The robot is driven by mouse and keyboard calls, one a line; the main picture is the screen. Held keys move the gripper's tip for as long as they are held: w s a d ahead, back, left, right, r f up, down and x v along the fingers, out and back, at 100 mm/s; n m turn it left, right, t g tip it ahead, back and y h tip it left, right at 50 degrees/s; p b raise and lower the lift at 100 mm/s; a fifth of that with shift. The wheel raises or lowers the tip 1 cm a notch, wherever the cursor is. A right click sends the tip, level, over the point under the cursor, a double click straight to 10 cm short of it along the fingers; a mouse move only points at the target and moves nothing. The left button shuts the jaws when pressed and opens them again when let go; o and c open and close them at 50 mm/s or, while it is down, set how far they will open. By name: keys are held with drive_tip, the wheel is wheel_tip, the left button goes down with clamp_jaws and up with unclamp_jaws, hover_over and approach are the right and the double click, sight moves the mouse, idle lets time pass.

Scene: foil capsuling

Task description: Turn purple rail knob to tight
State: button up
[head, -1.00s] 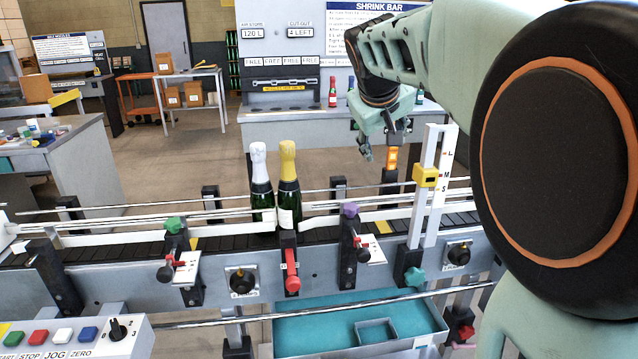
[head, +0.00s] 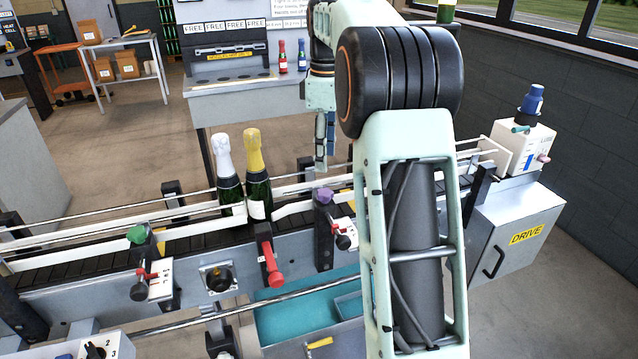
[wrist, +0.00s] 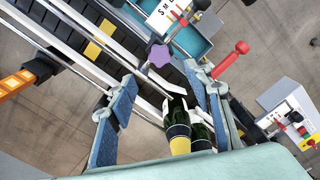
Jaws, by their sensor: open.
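The purple rail knob (head: 323,196) tops a dark post on the near side of the conveyor, right of the two bottles. In the wrist view the purple knob (wrist: 160,55) shows as a star shape, beyond the fingertips and between their lines. My gripper (head: 325,160) hangs above the conveyor, just behind and above the knob in the head view. The gripper is apart from the knob. A small black-and-red lever and white scale plate (head: 345,228) sit beside the post.
A white-foiled bottle (head: 226,170) and a gold-foiled bottle (head: 257,175) stand on the conveyor, close to my fingers in the wrist view. A green knob (head: 137,234) and a red handle (head: 270,265) sit along the near side. The drive box (head: 515,240) stands right.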

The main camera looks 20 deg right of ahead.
sight(325, 192)
wheel_tip(325, 192, down, 10)
drive_tip(key=shift+r, duration=0.25)
drive_tip(key=c, duration=1.1)
drive_tip(key=shift+c, duration=0.2)
